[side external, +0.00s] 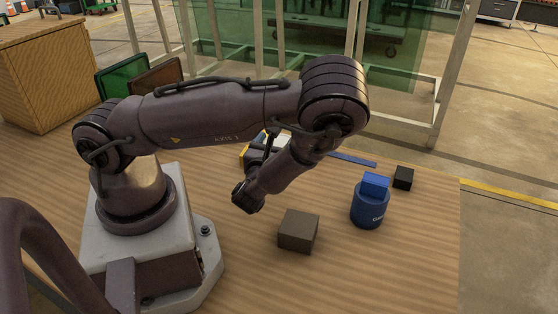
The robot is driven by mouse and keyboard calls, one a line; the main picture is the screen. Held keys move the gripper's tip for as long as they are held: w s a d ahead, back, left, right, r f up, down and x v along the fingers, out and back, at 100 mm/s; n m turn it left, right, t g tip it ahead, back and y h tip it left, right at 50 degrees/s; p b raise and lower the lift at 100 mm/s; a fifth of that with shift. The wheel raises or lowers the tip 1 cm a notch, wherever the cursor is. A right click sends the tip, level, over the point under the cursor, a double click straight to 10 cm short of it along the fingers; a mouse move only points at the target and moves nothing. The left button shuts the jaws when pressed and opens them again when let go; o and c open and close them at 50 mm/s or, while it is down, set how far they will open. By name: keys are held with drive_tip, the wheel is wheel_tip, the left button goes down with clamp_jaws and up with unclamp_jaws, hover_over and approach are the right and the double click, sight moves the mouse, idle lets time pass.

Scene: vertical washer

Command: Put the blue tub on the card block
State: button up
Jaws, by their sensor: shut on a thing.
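The blue tub (370,208) is a round container with pale lettering, upright on the table at the right. A smaller blue block-shaped piece (375,182) shows on its top; I cannot tell whether it is part of the tub. A grey-brown block (298,230), which looks like the card block, sits on the table to the left of the tub, apart from it. Nothing is on its top. My gripper (245,197) is at the low end of my forearm, left of and behind the grey-brown block. Its fingers and anything between them cannot be made out. It is clear of the tub.
A small black block (403,178) stands behind the tub to the right. A flat blue strip (352,159) lies farther back. A dark item with yellow and white parts (257,150) is partly hidden by my forearm. Green glazed framing (300,45) rises behind. The front right table is clear.

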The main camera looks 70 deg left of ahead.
drive_tip(key=shift+w+d+r, duration=0.1)
drive_tip(key=shift+d+r, duration=0.05)
drive_tip(key=shift+r, duration=0.35)
drive_tip(key=w+d+r+m+t+h, duration=0.1)
drive_tip(key=w+d, duration=0.1)
drive_tip(key=d, duration=0.6)
drive_tip(key=n+g+y, duration=0.2)
hover_over(299, 225)
drive_tip(key=shift+f, duration=2.6)
drive_tip(key=o, duration=0.8)
drive_tip(key=shift+f, duration=0.15)
